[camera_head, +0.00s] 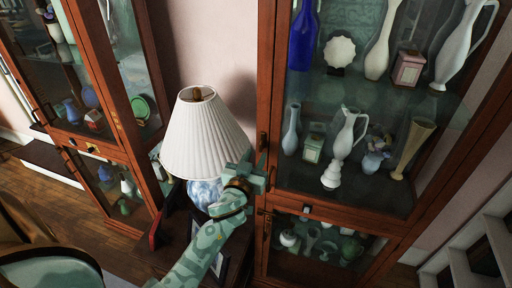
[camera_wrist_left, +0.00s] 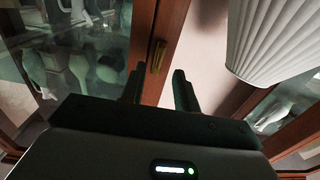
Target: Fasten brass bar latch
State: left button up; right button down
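A small brass bar latch (camera_wrist_left: 157,57) is on the wooden frame at the edge of a glass door in the left wrist view. It stands ahead of my left gripper, in line with the gap between the fingers and apart from them. My left gripper (camera_wrist_left: 158,88) is open, with nothing between its two dark fingers. In the head view my left gripper (camera_head: 258,178) is by the left frame of the tall cabinet (camera_head: 270,90), between two small dark metal fittings, one above and one below. I cannot tell which fitting is the latch. My right gripper is not in view.
A table lamp with a pleated white shade (camera_head: 203,135) stands just left of my left gripper, close to my arm. Vases and a blue bottle (camera_head: 302,38) stand behind the cabinet glass. Another glass-fronted cabinet (camera_head: 105,95) is at the left, with a chair (camera_head: 50,265) below.

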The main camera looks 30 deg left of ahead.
aim_at(260, 148)
pick_arm(q)
jog(key=x, duration=0.4)
jog(key=shift+w, duration=0.25)
grip_shut()
